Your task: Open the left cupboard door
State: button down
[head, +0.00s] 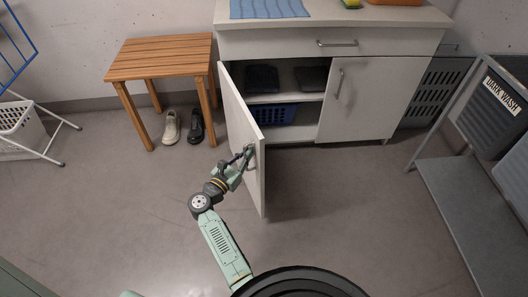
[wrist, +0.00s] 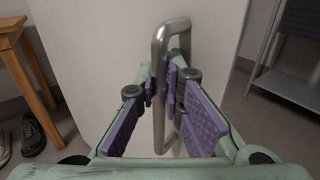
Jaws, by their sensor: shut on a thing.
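The left cupboard door (head: 240,130) is white and stands wide open, swung out from the cupboard toward me. Its metal bar handle (wrist: 159,90) is upright in the wrist view, on the door's pale face. My gripper (head: 247,152) is at the handle, and its purple-padded fingers (wrist: 168,88) close around the bar. In the head view the fingers partly hide the handle. The open left side shows a shelf (head: 300,97) with dark folded items and a blue basket (head: 275,114) below it.
The right cupboard door (head: 362,98) is shut, with a drawer (head: 285,43) above. A wooden stool (head: 160,58) with a pair of shoes (head: 183,127) stands to the left. A grey rack (head: 455,190) stands at the right. The floor around the open door is clear.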

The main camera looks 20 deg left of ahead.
jog(key=s+a+m+g+h+b, duration=0.1)
jog(key=s+a+m+h+b, duration=0.1)
jog(key=a+b, duration=0.5)
jog(key=s+a+m+g+h+b, duration=0.1)
jog(key=s+a+h+b, duration=0.3)
jog(key=a+b, duration=0.4)
jog(key=s+m+b, duration=0.1)
jog(key=b, duration=0.5)
jog(key=shift+a+m+g+h, duration=0.15)
jog(key=shift+m+g+h, duration=0.15)
jog(key=shift+g, duration=0.1)
jog(key=shift+s, duration=0.15)
jog(key=c, duration=1.7)
grip_release()
jog(key=shift+s, duration=0.1)
jog(key=shift+s+a, duration=0.1)
jog(key=v, duration=1.2)
